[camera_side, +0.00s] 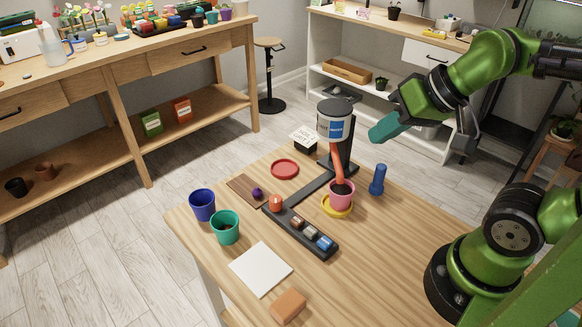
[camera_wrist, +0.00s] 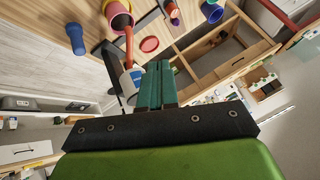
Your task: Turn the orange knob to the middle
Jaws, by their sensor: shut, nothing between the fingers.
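The orange knob (camera_side: 275,203) stands at the left end of a black base strip (camera_side: 287,227) on the table in the side view. Several small brown, grey and blue pieces sit in the strip to its right. A black arm links the strip to a stand holding a blue-and-white canister (camera_side: 335,122). An orange chute (camera_side: 338,163) runs down from it into a pink pot (camera_side: 342,195). My gripper (camera_side: 376,137), with teal fingers, is shut and empty, high to the right of the canister and well away from the knob. Its fingers also show in the wrist view (camera_wrist: 159,66).
A yellow saucer (camera_side: 337,212) is under the pink pot. A blue bottle (camera_side: 378,180) stands to the right, and a red saucer (camera_side: 285,169) lies behind the strip. Blue (camera_side: 202,206) and teal (camera_side: 225,228) pots stand at left. The front right of the table is clear.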

